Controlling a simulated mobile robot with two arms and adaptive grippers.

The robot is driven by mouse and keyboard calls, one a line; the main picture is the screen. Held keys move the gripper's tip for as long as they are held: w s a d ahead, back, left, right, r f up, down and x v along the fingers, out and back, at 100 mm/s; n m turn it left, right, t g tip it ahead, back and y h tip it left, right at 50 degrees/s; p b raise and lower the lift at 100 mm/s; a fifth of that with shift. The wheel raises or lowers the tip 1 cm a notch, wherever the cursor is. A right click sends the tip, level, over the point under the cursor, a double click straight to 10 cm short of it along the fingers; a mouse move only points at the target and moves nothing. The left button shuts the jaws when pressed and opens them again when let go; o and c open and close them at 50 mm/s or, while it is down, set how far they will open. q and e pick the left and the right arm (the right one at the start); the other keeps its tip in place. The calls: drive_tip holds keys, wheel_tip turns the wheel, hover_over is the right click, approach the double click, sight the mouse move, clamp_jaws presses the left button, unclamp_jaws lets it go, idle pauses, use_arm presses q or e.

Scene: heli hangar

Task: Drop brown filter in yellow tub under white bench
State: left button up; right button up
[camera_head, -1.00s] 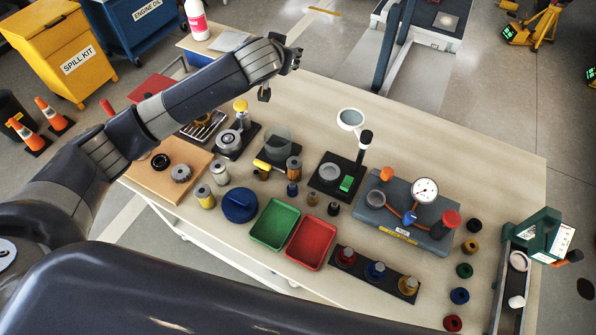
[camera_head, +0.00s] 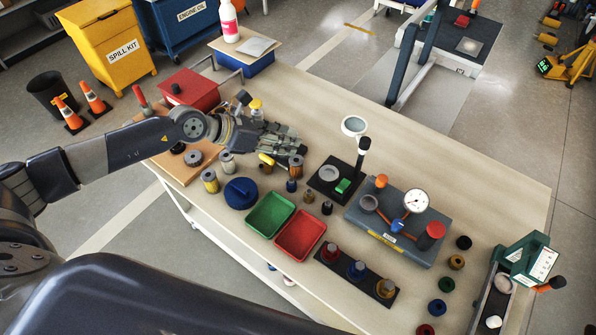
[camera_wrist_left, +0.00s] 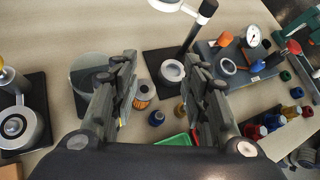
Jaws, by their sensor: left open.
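The brown pleated filter (camera_wrist_left: 146,91) stands on the light bench top (camera_head: 460,190). In the left wrist view it shows between my open fingers, close beside the left finger, which hides part of it. My left gripper (camera_head: 296,153) is open and empty above the back-middle of the bench; its fingers also show in the left wrist view (camera_wrist_left: 163,70). The bench has white legs and a lower shelf. No yellow tub shows in these views. My right gripper is not in view.
Around the gripper are a blue round lid (camera_head: 240,193), a green tray (camera_head: 269,215), a red tray (camera_head: 300,236), yellowish filters (camera_head: 210,181) and a magnifier stand (camera_head: 354,127). A grey gauge box (camera_head: 385,240) stands to the right.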

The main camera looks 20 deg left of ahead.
sight(292, 162)
use_arm(q)
drive_tip(key=f+m+y, duration=0.1)
drive_tip(key=f, duration=0.2)
drive_tip(key=f+m+g+p, duration=0.1)
drive_tip(key=f, duration=0.3)
drive_tip(key=shift+w+a+f+y, duration=0.15)
drive_tip(key=shift+w+f+y, duration=0.05)
drive_tip(key=shift+y, duration=0.2)
drive_tip(key=shift+w+d+f, duration=0.15)
drive_tip(key=shift+d+f, duration=0.05)
drive_tip(key=shift+f, duration=0.3)
drive_tip(key=x, duration=0.2)
drive_tip(key=p+x, duration=0.1)
drive_tip(key=x, duration=0.1)
drive_tip(key=shift+a+f, duration=0.15)
drive_tip(key=shift+f, duration=0.15)
drive_tip(key=c, duration=0.9)
